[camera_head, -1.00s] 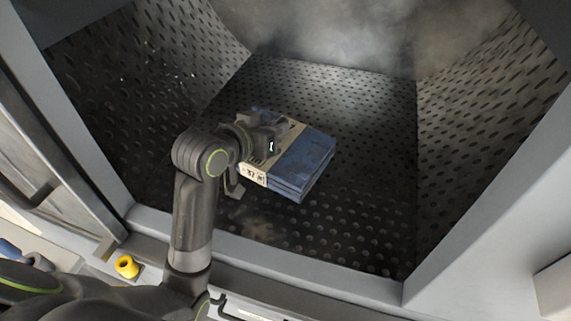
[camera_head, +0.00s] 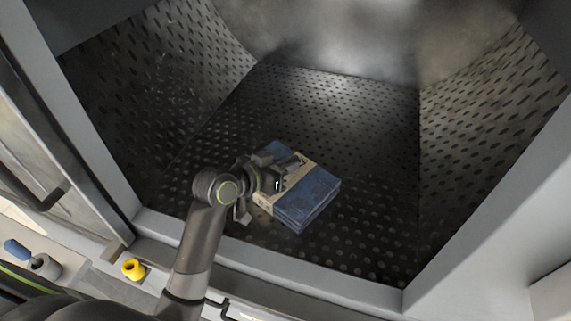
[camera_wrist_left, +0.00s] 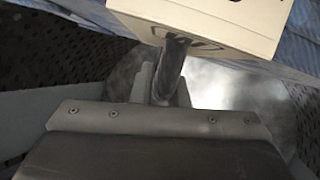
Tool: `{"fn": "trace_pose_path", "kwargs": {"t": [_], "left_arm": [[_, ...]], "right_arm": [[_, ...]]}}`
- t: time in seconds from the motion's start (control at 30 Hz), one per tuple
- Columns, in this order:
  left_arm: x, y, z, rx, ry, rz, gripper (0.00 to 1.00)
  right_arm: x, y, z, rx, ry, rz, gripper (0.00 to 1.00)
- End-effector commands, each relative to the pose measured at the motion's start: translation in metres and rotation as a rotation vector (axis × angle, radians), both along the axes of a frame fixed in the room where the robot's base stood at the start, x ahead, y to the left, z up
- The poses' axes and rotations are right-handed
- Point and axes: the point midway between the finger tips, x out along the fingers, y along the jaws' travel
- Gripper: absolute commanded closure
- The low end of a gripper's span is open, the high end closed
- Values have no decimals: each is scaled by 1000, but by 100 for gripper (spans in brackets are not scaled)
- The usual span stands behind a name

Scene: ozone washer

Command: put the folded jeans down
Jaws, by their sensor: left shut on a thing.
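The folded jeans (camera_head: 312,197) are a blue stack with a cream paper band around them. They are inside the washer drum, low over its perforated floor (camera_head: 350,130); I cannot tell whether they touch it. My left gripper (camera_head: 275,182) is shut on the jeans at their left side, by the band. In the left wrist view the cream band (camera_wrist_left: 205,25) fills the top, with blue denim (camera_wrist_left: 296,45) at its right and a gripper finger below it. My right gripper does not show.
The drum has dark perforated side walls and hazy steam (camera_head: 370,35) at the back. The grey front sill (camera_head: 290,275) lies below my left arm. A yellow roll (camera_head: 133,268) and a blue one (camera_head: 16,250) are outside at the lower left. The drum floor around the jeans is clear.

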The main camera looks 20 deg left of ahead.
Motion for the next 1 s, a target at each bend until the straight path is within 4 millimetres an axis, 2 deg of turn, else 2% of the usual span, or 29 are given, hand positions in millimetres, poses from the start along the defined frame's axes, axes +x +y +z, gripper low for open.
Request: {"fn": "trace_pose_path", "kwargs": {"t": [0.37,0.4,0.57,0.9,1.0], "left_arm": [[0,0,-3,-2,-6,1,100],[0,0,-4,-1,-2,0,83],[0,0,-4,-1,-2,0,64],[0,0,1,0,-2,1,64],[-7,5,2,2,-3,1,64]], "right_arm": [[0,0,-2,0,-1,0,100],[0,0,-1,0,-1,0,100],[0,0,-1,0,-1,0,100],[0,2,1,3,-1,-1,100],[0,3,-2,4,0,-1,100]]}}
